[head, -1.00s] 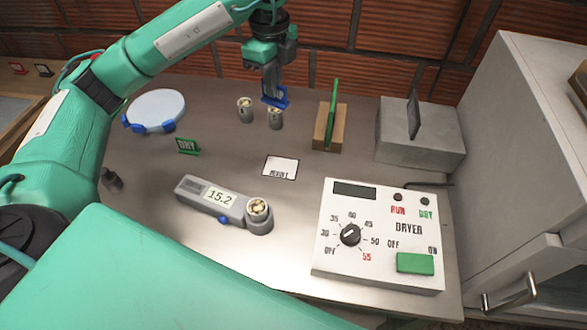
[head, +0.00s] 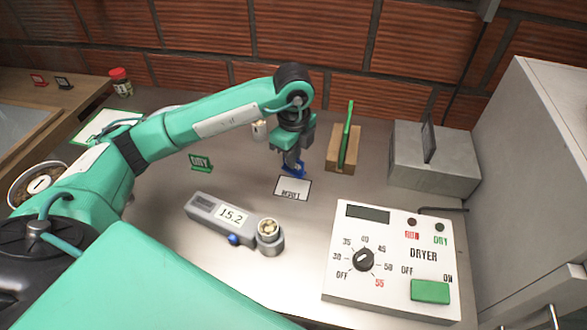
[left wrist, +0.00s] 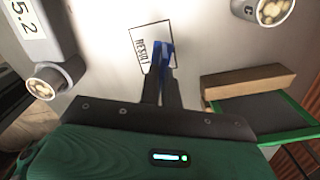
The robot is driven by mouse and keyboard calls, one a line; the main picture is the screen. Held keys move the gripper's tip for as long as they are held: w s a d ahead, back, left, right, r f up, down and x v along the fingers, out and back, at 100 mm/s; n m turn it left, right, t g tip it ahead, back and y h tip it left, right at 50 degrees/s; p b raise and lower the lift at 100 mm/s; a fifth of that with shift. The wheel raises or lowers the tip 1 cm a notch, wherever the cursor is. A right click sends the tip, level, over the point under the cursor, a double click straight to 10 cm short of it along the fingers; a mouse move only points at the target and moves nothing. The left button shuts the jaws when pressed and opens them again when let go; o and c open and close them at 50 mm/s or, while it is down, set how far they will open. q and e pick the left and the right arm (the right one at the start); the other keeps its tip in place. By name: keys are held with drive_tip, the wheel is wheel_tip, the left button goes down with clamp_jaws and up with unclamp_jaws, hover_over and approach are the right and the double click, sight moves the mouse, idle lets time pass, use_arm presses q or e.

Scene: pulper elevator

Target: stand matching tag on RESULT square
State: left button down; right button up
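My left gripper (head: 293,161) is shut on a small blue tag (head: 295,171), which it holds at the back edge of the white RESULT square (head: 291,190). In the left wrist view the blue tag (left wrist: 163,56) overlaps one side of the square (left wrist: 145,45); I cannot tell whether it touches the table. The tag's lettering is not readable. A green DRY tag (head: 201,162) stands to the left. The moisture meter (head: 231,217) reads 15.2 and holds a cup (head: 269,230). Red (head: 39,80) and black (head: 63,83) tags stand far left. My right gripper is out of view.
The dryer panel (head: 393,262) lies front right. A wooden block (head: 339,161) with an upright green plate stands right of my gripper, with a grey block (head: 433,162) beyond it. A cup (head: 258,131) is partly hidden behind my arm.

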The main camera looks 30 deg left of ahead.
sight(294, 171)
use_arm(q)
wheel_tip(294, 171, down, 5)
drive_tip(key=shift+r, duration=0.2)
drive_tip(key=shift+f, duration=0.5)
drive_tip(key=c, duration=1.8)
unclamp_jaws()
drive_tip(key=shift+o, duration=0.9)
drive_tip(key=shift+r, duration=0.1)
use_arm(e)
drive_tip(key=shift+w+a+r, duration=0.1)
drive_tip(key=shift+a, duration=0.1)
